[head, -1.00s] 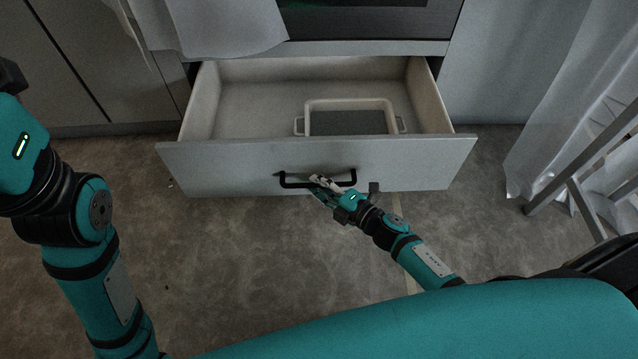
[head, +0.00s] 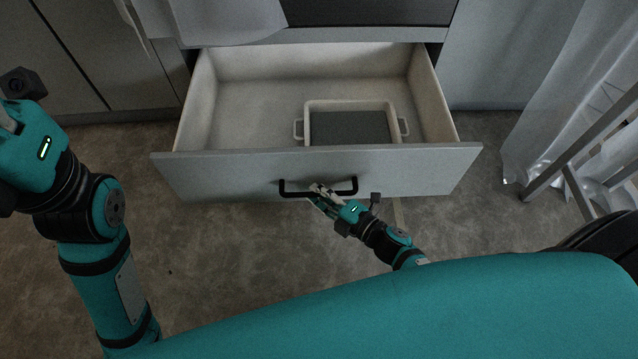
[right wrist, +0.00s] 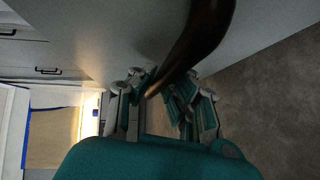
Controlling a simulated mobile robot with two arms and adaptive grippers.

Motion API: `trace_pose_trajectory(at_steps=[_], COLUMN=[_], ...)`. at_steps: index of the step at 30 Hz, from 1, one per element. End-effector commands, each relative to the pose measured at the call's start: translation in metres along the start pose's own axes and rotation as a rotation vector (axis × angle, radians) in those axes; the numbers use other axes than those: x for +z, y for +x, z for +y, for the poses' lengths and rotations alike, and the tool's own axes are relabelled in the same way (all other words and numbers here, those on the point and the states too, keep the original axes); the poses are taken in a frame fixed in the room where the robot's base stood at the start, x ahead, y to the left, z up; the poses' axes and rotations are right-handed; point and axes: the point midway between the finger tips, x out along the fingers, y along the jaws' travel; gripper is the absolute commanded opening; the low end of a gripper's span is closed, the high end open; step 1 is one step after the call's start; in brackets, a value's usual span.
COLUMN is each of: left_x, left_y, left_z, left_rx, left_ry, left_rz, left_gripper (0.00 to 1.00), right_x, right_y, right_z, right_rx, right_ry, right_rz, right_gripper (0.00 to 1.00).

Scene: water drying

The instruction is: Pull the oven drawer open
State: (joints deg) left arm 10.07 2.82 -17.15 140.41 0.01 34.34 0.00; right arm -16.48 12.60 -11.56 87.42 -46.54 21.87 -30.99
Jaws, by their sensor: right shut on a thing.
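The oven drawer (head: 220,170) is a wide pale drawer under the oven, pulled well out towards me in the head view. Its black bar handle (head: 296,192) is on the front panel. My right gripper (head: 322,193) is shut on the handle near its middle. In the right wrist view the handle (right wrist: 200,45) runs dark and close between the fingers (right wrist: 158,95). My left arm is at the left edge of the head view. The left gripper's fingers are not clearly visible there.
A pale tray with side handles (head: 400,127) lies inside the drawer at right. A white cloth (head: 225,20) hangs above the drawer's left side. A white curtain (head: 545,130) and a grey frame (head: 580,155) stand at right. The floor before the drawer is clear.

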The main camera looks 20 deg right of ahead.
Motion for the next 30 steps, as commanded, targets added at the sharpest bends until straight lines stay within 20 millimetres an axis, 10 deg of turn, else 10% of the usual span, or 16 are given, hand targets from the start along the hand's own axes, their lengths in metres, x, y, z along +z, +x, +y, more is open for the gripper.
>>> trace_pose_trajectory(at_steps=[4, 10, 20, 30], left_x=[0.000, 0.000, 0.000, 0.000], left_y=[0.000, 0.000, 0.001, 0.000], left_z=[0.000, 0.000, 0.000, 0.000], left_rx=[0.001, 0.000, 0.002, 0.002], left_ry=[0.000, -0.001, 0.000, 0.000], left_rz=[0.000, -0.001, 0.003, 0.001], left_gripper=[0.40, 0.40, 0.40, 0.40], right_x=[0.001, 0.001, 0.001, 0.001], right_y=[0.002, 0.001, -0.004, -0.067], right_z=[0.004, 0.003, 0.001, 0.000], right_rx=[0.008, 0.006, 0.002, -0.001], right_ry=[0.003, 0.002, 0.002, 0.003], right_rz=[0.000, 0.000, -0.001, -0.002], right_gripper=[0.00, 0.36, 0.36, 0.36])
